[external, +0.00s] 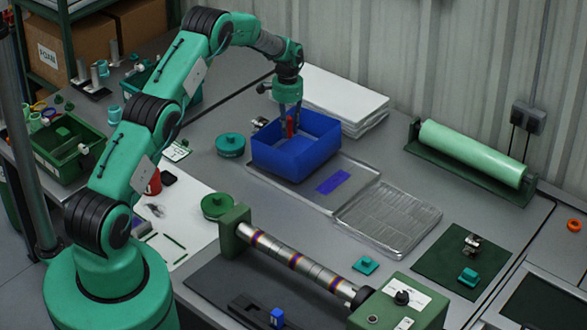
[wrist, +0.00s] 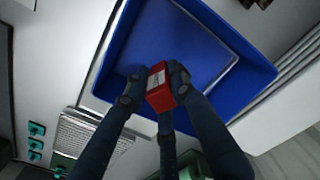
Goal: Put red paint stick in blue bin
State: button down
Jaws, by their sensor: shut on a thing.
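The blue bin (external: 318,158) stands on the grey bench at the centre, open at the top. In the wrist view its inside (wrist: 192,42) looks empty apart from what my gripper holds over it. My gripper (external: 290,122) points down at the bin's opening, near its back-left part.
A metal tray (external: 345,197) and a clear ribbed tray (external: 388,220) lie in front of the bin. White sheets (external: 345,97) are stacked behind it. A teal round container (external: 230,145) stands to its left. A roller fixture (external: 295,262) is nearer the front.

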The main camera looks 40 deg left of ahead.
jog(key=shift+f, duration=3.15)
jog(key=shift+f+b, duration=0.45)
jog(key=shift+f, duration=1.4)
jog(key=shift+f, duration=0.15)
jog(key=c, duration=1.5)
grip_release()
jog(key=shift+o, duration=0.2)
notch_tip(320, 180, up, 12)
jog(key=shift+s+r+p, duration=0.1)
jog(key=shift+r+p, duration=0.05)
jog(key=shift+p, duration=0.4)
